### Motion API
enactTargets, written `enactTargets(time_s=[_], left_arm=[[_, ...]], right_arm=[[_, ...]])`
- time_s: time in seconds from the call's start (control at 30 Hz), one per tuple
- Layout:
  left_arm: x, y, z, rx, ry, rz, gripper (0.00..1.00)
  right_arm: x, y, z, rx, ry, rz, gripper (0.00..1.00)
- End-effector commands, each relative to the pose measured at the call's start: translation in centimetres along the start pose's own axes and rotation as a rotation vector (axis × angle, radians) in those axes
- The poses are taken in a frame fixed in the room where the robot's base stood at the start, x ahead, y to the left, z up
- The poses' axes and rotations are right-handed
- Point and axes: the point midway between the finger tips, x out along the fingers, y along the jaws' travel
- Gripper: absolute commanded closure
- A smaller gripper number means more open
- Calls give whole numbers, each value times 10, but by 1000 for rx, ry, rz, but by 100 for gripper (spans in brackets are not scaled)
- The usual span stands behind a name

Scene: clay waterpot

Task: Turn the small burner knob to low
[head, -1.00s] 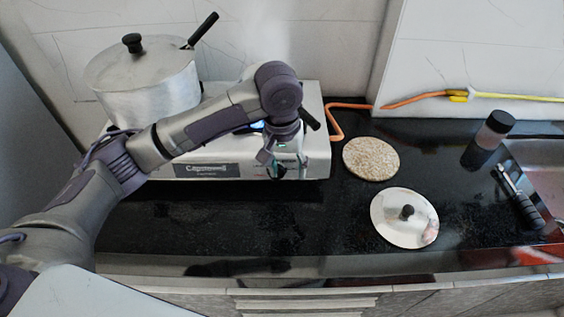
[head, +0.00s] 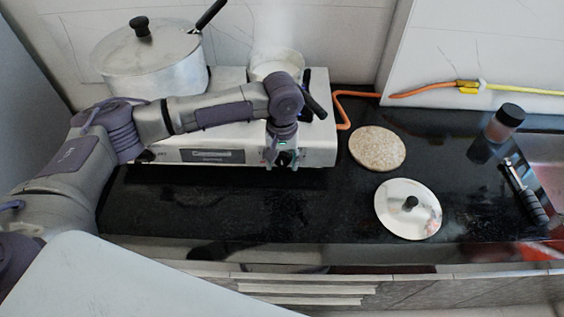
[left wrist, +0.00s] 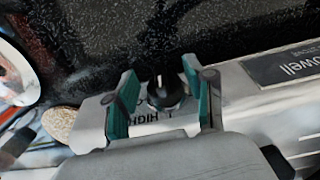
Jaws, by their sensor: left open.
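The white stove (head: 317,148) stands on the black counter, its front panel facing me. The small burner knob (left wrist: 166,92) is a dark round knob on that panel, with the word HIGH beside it in the left wrist view. My left gripper (head: 283,160) is at the right part of the stove front. In the left wrist view my left gripper (left wrist: 160,95) is open, with one green-padded finger on each side of the knob. I cannot tell whether the fingers touch it. In the head view the gripper hides the knob. My right gripper is not in view.
A large lidded pot (head: 150,65) stands on the stove's left, and a smaller pot (head: 277,65) behind my arm. A round cork mat (head: 377,149), a metal lid (head: 407,221), a jar (head: 503,123) and an orange hose (head: 345,112) lie right. The front counter is clear.

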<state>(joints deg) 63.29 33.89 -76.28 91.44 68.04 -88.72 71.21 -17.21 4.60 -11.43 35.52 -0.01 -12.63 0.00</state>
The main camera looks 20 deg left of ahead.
Motion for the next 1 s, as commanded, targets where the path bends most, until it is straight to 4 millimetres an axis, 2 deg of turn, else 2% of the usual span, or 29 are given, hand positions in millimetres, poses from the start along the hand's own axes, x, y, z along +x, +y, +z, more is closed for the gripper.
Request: enactTargets(time_s=[0.2, 0.47, 0.7, 0.8, 1.0], left_arm=[[15, 0, 0, 1, 0, -1, 46], [16, 0, 0, 1, 0, 0, 46], [15, 0, 0, 1, 1, 0, 86], [15, 0, 0, 0, 2, 0, 100], [14, 0, -1, -1, 4, 1, 100]], right_arm=[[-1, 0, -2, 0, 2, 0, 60], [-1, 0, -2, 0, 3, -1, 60], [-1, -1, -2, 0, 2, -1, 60], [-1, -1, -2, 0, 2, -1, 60], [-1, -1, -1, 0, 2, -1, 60]])
